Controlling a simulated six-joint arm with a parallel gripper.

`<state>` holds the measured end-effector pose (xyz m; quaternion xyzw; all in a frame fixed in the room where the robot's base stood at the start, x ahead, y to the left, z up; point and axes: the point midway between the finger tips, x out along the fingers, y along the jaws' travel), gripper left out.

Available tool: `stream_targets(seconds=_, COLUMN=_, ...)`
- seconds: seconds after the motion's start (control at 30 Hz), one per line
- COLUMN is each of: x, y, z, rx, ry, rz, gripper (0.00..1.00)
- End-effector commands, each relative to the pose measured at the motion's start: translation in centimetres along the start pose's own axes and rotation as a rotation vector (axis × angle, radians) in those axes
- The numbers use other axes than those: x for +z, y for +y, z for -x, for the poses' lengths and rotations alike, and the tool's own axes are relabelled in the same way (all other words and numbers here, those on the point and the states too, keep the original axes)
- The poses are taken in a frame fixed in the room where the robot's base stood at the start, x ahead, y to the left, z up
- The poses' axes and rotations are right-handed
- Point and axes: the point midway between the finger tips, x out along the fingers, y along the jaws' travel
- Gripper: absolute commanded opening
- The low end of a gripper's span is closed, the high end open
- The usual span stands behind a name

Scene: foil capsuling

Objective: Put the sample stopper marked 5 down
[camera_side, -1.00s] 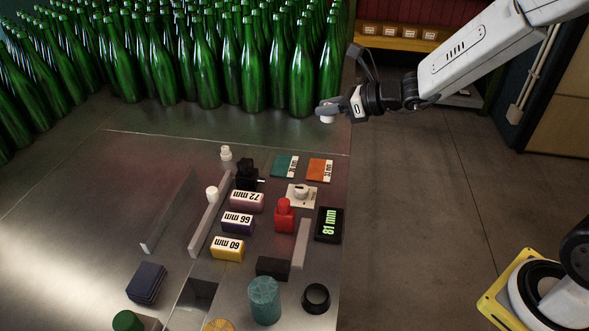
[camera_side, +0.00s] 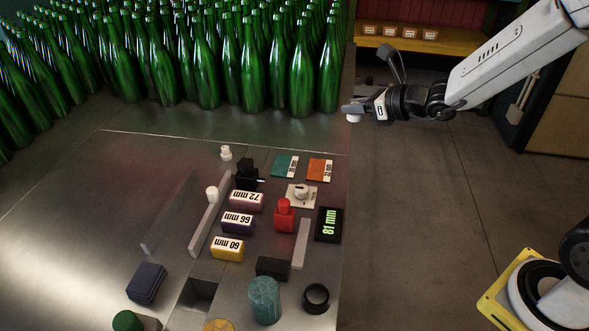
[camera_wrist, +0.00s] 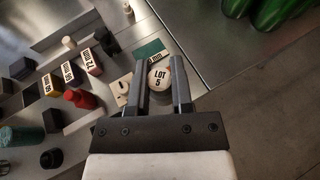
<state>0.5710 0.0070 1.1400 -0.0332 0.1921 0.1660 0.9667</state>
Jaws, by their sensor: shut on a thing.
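My gripper (camera_side: 354,113) is shut on the sample stopper (camera_side: 353,119), a small pale stopper whose top reads "LOT 5" in the wrist view (camera_wrist: 160,76). In the side view it is held in the air past the right edge of the steel table (camera_side: 130,190), level in the picture with the front bottles. In the wrist view it sits between both fingers. Two other small white stoppers stand on the table, one at the back (camera_side: 226,153) and one beside a metal rail (camera_side: 212,193).
Several green bottles (camera_side: 250,80) crowd the back of the table. Labelled blocks marked 72 (camera_side: 246,201), 66 (camera_side: 238,223) and 60 mm (camera_side: 227,249), a red bottle (camera_side: 284,214) and an 81 mm display (camera_side: 328,224) stand at the front right. The left table area is mostly bare.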

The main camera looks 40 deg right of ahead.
Motion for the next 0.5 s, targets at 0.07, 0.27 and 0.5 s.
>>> stream_targets(seconds=0.07, x=0.2, y=0.3, z=-0.7, rx=0.030, ry=0.000, rz=0.012, gripper=0.00)
stream_targets(seconds=0.27, x=1.0, y=1.7, z=-3.2, rx=0.146, ry=0.001, rz=0.061, gripper=0.00)
stream_targets(seconds=0.5, x=1.2, y=4.5, z=-6.9, rx=0.353, ry=0.002, rz=0.144, gripper=0.00)
